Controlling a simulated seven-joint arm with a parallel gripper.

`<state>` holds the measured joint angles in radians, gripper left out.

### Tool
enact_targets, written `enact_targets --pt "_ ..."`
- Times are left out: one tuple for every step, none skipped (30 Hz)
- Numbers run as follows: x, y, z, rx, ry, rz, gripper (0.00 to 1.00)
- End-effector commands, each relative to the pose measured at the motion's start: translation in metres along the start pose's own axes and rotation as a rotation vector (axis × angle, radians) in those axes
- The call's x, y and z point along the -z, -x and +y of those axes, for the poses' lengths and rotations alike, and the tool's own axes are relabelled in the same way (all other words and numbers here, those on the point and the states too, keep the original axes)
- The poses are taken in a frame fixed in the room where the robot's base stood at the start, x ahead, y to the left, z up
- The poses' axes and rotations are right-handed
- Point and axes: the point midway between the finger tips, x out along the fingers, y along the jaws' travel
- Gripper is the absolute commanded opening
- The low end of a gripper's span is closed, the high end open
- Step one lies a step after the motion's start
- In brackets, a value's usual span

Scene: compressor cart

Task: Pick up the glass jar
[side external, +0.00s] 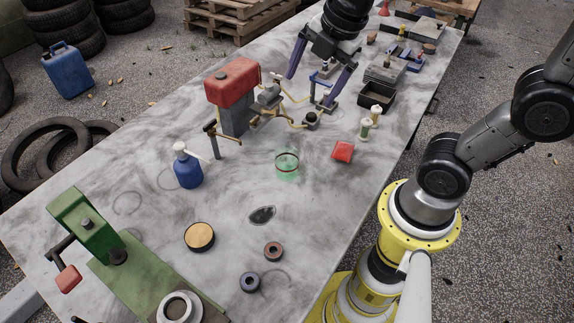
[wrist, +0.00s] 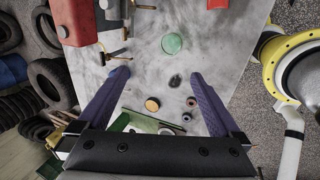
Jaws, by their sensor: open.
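The glass jar (side external: 287,165) is a clear, green-tinted jar standing upright on the marbled grey table (side external: 330,215), right of the blue bottle. In the wrist view the jar (wrist: 172,43) appears as a green round shape beyond my fingertips, near the top middle. My gripper (side external: 317,80) has two purple fingers spread wide, above the far part of the table and well away from the jar. In the wrist view my gripper (wrist: 158,75) is open with nothing between the fingertips but table surface further below.
A red-tanked compressor (side external: 231,82) with yellow hoses stands between my gripper and the jar's left side. A blue spray bottle (side external: 187,168), a red block (side external: 343,151), a round tin (side external: 199,237) and a green vise-like tool (side external: 95,235) surround it. The table just around the jar is clear.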

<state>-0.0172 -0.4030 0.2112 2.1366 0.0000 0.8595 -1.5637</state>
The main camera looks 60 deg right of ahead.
Motion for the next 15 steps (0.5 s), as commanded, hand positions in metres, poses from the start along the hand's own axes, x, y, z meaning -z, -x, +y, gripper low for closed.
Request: enact_targets --pt "0.001 -0.019 0.01 0.053 0.109 0.004 1.0" --pt "0.002 -0.031 0.015 0.081 0.178 0.008 1.0" --pt "0.003 -0.045 0.021 0.116 0.254 0.016 1.0" --pt "0.004 -0.056 0.024 0.141 0.299 0.022 1.0" --pt "0.004 -0.067 0.026 0.166 0.333 0.029 1.0" --pt "0.005 -0.08 0.027 0.196 0.364 0.037 1.0" --pt "0.006 -0.088 0.028 0.218 0.379 0.042 1.0" --pt "0.007 -0.097 0.027 0.239 0.379 0.046 1.0" --pt "0.007 -0.106 0.026 0.264 0.38 0.051 1.0" --pt "0.008 -0.112 0.024 0.281 0.38 0.054 1.0" --pt "0.008 -0.117 0.022 0.295 0.38 0.056 1.0" --pt "0.008 -0.122 0.019 0.313 0.381 0.059 1.0" --pt "0.009 -0.125 0.018 0.322 0.381 0.061 1.0" --pt "0.009 -0.128 0.016 0.329 0.381 0.062 1.0" --pt "0.009 -0.131 0.014 0.336 0.381 0.063 1.0"
